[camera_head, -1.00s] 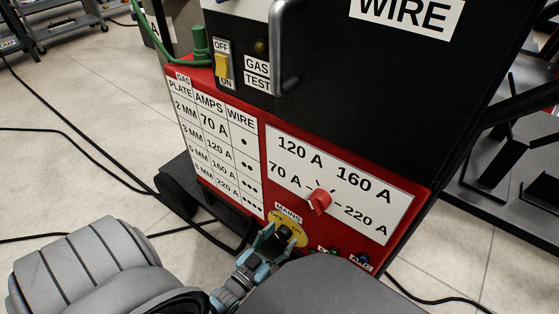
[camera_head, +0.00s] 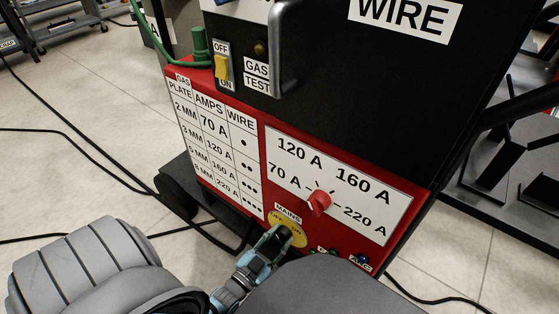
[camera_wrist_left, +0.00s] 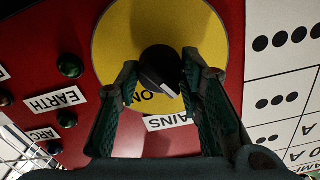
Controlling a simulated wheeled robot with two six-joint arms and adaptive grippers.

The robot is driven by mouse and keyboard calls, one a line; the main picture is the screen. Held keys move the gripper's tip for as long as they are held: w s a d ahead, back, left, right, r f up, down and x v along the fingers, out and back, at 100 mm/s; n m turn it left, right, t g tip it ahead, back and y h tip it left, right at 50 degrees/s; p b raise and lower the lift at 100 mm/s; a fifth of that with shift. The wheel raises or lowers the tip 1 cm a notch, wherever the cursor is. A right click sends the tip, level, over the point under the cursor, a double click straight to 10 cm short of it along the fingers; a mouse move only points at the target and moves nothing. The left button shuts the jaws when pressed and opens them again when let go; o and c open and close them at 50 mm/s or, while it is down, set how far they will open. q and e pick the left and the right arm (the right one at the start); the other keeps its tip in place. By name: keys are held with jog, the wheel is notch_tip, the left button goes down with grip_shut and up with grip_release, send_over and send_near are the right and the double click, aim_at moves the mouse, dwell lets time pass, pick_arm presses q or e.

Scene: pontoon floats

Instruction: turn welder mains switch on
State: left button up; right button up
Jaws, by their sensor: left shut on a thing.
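The mains switch is a black round knob (camera_head: 286,232) on a yellow disc (camera_head: 299,238) marked OFF and ON, low on the welder's red front panel, under the MAINS label (camera_head: 288,213). In the left wrist view the knob (camera_wrist_left: 160,68) shows a white mark pointing to the lower right. The word ON shows there upside down, below and left of the knob; OFF is hidden there. My left gripper (camera_head: 275,236) is shut on the knob, with a finger on either side in the left wrist view (camera_wrist_left: 162,82). My right gripper is not in view.
A red pointer knob (camera_head: 319,201) on the amps scale sits just right of and above the disc. Small indicator lamps (camera_wrist_left: 69,66) lie beside it. Black cables (camera_head: 85,135) cross the floor.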

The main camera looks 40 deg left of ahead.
pick_arm(q)
jog(key=m, duration=0.4)
jog(key=shift+m, duration=0.3)
jog(key=m, duration=0.3)
jog(key=shift+m+p, duration=0.3)
jog(key=shift+p, duration=0.05)
jog(key=m, duration=0.6)
jog(key=shift+m, duration=0.3)
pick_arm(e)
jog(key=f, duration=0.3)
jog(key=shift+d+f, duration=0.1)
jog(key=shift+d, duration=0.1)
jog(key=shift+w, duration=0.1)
pick_arm(q)
jog(key=o, duration=1.2)
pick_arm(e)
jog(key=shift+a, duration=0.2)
